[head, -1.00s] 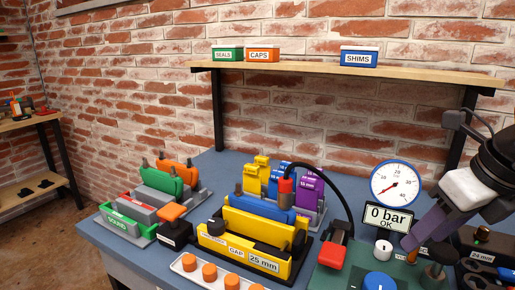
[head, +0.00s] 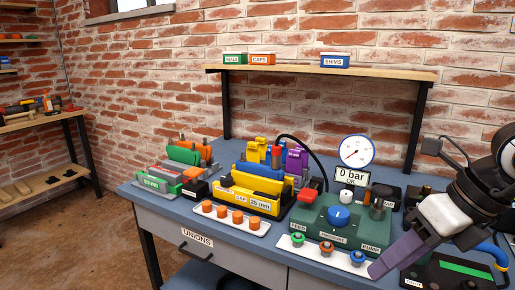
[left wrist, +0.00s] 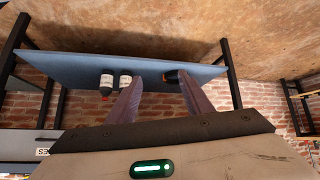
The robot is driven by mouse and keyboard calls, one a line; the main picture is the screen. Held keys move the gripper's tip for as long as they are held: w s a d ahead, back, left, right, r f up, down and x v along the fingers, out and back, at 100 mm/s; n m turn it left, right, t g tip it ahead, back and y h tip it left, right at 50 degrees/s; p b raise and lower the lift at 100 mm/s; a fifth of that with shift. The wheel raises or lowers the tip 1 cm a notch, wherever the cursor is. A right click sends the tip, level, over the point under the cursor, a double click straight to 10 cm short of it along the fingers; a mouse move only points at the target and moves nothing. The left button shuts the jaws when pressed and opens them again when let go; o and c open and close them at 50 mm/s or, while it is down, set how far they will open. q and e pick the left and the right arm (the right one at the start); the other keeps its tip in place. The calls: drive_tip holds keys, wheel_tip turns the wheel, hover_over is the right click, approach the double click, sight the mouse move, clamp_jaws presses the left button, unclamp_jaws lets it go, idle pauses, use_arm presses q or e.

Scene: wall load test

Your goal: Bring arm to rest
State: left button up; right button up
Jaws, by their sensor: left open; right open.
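My right gripper (head: 378,270) comes in from the right edge in the head view. Its purple-grey finger points down and left over the front right of the blue workbench (head: 190,220), close in the picture to a white tray (head: 342,258) of coloured knobs. I see nothing held in it; its second finger is hard to make out. My left gripper is outside the head view. In the left wrist view my left gripper (left wrist: 160,82) has its two fingers apart with nothing gripped between them. Beyond them are a blue surface (left wrist: 70,68) and small bottles (left wrist: 125,83), seen apparently upside down.
The green pump unit (head: 318,226), gauge (head: 356,151) and yellow gap fixture (head: 240,200) crowd the bench. A white tray with orange caps (head: 208,208) lies in front. A wall shelf (head: 300,72) holds labelled boxes. Open floor (head: 70,240) lies left of the bench.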

drive_tip(key=s+a+g+y+p, duration=0.1)
drive_tip(key=s+a+g+y, duration=0.3)
drive_tip(key=a+y, duration=0.95)
drive_tip(key=w+a+r+m+t+y, duration=0.2)
drive_tip(key=a+r+m+t+y, duration=0.15)
drive_tip(key=a+m+t, duration=0.45)
drive_tip(key=w+d+f+m+t+h+p, duration=0.1)
drive_tip(key=d+f+m+t+h, duration=0.2)
drive_tip(key=f+m+h, duration=0.4)
drive_tip(key=w+d+f+m+t+h, duration=0.25)
drive_tip(key=d+f+m, duration=0.2)
drive_tip(key=m, duration=0.35)
drive_tip(key=w+d+f+m+t+h+p, duration=0.1)
drive_tip(key=d+f+m+t+h, duration=0.3)
drive_tip(key=f+m, duration=0.35)
use_arm(q)
drive_tip(key=r, duration=0.2)
drive_tip(key=shift+a+r+p, duration=0.3)
drive_tip(key=shift+r, duration=0.05)
use_arm(e)
drive_tip(key=s+f+m+g+h, duration=0.4)
drive_tip(key=s+f+m+g, duration=0.3)
drive_tip(key=s+f, duration=1)
wheel_tip(320, 180, down, 4)
drive_tip(key=shift+s+d+r+g+h, duration=0.1)
drive_tip(key=shift+s+d+g+h, duration=0.25)
drive_tip(key=shift+d+g, duration=0.15)
